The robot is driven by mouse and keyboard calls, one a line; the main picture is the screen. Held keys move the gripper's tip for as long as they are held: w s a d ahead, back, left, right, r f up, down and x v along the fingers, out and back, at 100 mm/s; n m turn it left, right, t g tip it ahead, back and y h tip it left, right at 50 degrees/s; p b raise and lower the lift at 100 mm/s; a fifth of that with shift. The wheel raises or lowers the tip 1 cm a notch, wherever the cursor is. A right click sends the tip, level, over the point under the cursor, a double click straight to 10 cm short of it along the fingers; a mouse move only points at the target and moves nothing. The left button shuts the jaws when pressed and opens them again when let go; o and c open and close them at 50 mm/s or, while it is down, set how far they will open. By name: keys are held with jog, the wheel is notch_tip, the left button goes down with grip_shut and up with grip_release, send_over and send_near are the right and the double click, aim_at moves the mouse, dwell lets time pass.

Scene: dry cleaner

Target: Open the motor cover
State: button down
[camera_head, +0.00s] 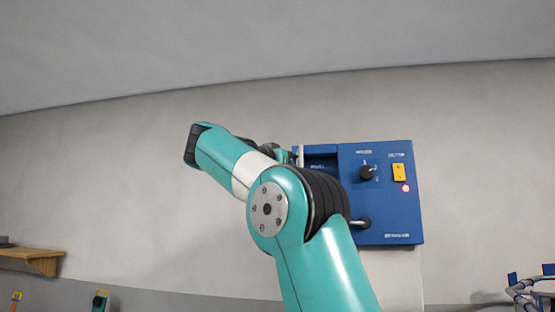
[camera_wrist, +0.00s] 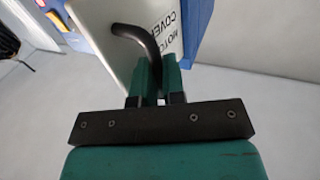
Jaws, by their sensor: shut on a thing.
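The motor cover (camera_wrist: 112,50) is a pale panel with dark lettering and a curved black handle (camera_wrist: 132,32). In the wrist view my gripper (camera_wrist: 157,62) is shut on the handle, its green fingers on either side of it. The cover stands out from the blue machine box (camera_head: 400,215), swung partly open. In the head view it shows only as a thin pale edge (camera_head: 299,156) beside a dark recess (camera_head: 320,162) in the box. My gripper (camera_head: 283,155) is small there and partly hidden by my arm.
A wooden shelf (camera_head: 38,258) is at far left, and a blue-and-grey frame (camera_head: 530,290) at lower right. The wall left of the box is bare.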

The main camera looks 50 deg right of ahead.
jog(key=shift+w+g, duration=0.15)
jog(key=shift+g, duration=0.25)
jog(key=shift+r, duration=0.1)
jog(key=c, duration=1.2)
grip_release()
jog(key=shift+d, duration=0.15)
jog(key=shift+c, duration=0.2)
